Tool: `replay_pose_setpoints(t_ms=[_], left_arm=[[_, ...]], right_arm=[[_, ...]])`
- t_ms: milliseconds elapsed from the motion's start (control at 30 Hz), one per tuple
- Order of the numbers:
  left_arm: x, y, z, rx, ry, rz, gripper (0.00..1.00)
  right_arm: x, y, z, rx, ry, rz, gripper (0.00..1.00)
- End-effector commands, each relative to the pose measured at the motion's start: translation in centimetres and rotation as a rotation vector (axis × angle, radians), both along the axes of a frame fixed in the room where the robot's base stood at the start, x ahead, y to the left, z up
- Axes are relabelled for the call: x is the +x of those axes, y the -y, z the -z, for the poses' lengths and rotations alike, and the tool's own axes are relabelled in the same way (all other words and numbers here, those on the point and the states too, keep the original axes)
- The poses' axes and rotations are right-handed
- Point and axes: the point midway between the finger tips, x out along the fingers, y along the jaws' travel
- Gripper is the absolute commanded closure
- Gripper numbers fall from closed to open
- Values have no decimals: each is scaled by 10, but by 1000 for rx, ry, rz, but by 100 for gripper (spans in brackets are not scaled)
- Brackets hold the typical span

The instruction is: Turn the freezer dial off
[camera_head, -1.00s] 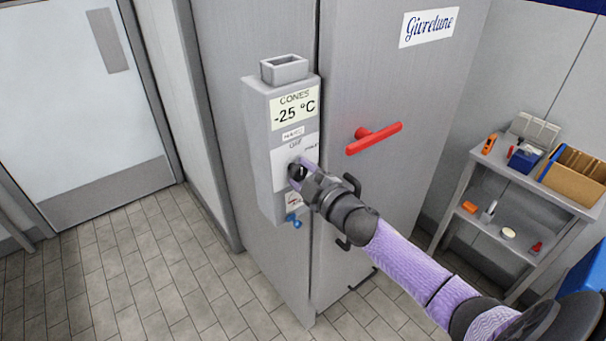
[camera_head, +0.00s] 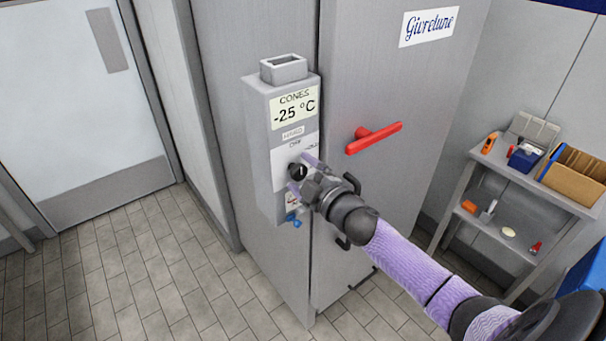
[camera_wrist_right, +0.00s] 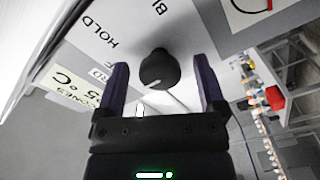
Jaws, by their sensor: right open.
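The freezer dial (camera_head: 298,171) is a black round knob on the grey control box at the freezer's front. In the right wrist view the dial (camera_wrist_right: 159,71) sits between my two fingers, with a visible gap on each side. Labels around it read "HOLD" and part of "BL"; an "OFF" label (camera_head: 295,145) shows above the dial in the head view. My left gripper is not in view.
The control box (camera_head: 260,150) shows "CONES -25 °C" and has an open holder on top. A blue item (camera_head: 291,221) hangs below. A red door handle (camera_head: 374,138) sticks out to the right. A shelf cart (camera_head: 540,190) with tools and boxes stands at the right.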

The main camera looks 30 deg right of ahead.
Motion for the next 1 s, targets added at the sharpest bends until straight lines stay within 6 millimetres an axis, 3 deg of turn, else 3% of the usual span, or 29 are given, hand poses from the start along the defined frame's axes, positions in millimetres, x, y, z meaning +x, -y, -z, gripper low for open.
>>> replay_pose_setpoints(t_ms=[167, 500, 600, 1000], left_arm=[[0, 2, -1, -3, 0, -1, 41], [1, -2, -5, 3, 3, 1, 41], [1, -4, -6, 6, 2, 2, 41], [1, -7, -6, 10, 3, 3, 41]], right_arm=[[-7, 1, 0, 1, -1, 0, 11], [-80, 6, 1, 2, -4, 0, 11], [-93, 7, 1, 1, -1, 0, 11], [-99, 8, 0, 0, 0, 0, 11]])
